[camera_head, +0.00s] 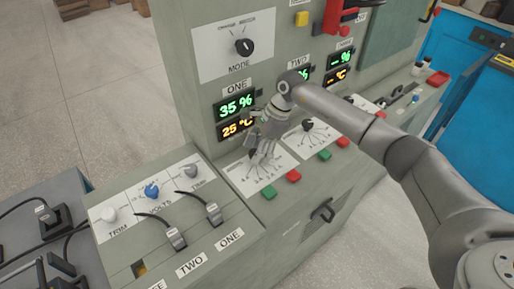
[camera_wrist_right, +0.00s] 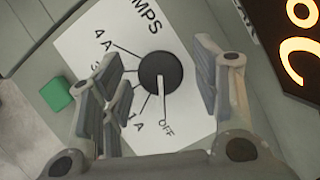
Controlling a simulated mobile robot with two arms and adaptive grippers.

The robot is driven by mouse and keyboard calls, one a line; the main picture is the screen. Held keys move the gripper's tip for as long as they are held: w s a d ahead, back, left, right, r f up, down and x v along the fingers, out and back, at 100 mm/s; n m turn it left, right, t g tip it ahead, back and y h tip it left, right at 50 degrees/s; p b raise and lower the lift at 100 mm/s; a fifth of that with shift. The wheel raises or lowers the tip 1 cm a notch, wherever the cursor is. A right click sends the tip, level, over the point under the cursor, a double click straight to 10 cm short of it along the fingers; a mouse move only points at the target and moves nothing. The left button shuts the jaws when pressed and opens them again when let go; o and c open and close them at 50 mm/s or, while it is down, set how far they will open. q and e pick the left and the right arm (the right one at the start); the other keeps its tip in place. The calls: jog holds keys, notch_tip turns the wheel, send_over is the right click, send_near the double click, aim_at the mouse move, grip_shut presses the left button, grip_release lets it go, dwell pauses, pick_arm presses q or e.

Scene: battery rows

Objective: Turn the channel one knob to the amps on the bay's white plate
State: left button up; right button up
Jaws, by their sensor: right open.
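The channel one knob (camera_wrist_right: 160,72) is a round dark dial on a white AMPS panel (camera_wrist_right: 88,42) in the right wrist view. Its pale mark points toward OFF; 1 A and 4 A are readable on the scale. My right gripper (camera_wrist_right: 158,92) is open, with its fingers on either side of the knob and a gap showing. In the head view my right gripper (camera_head: 262,145) is over the channel one panel (camera_head: 247,180) and hides the knob. I cannot make out a white plate giving an amps figure. My left gripper is not in view.
The channel one displays (camera_head: 236,107) read 35 % and 25 °C. The channel two knob (camera_head: 308,125) is right of my gripper. Green (camera_head: 268,192) and red (camera_head: 293,176) buttons lie below the panel. A MODE knob (camera_head: 244,46) is above.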

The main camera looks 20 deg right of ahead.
jog(key=c, duration=1)
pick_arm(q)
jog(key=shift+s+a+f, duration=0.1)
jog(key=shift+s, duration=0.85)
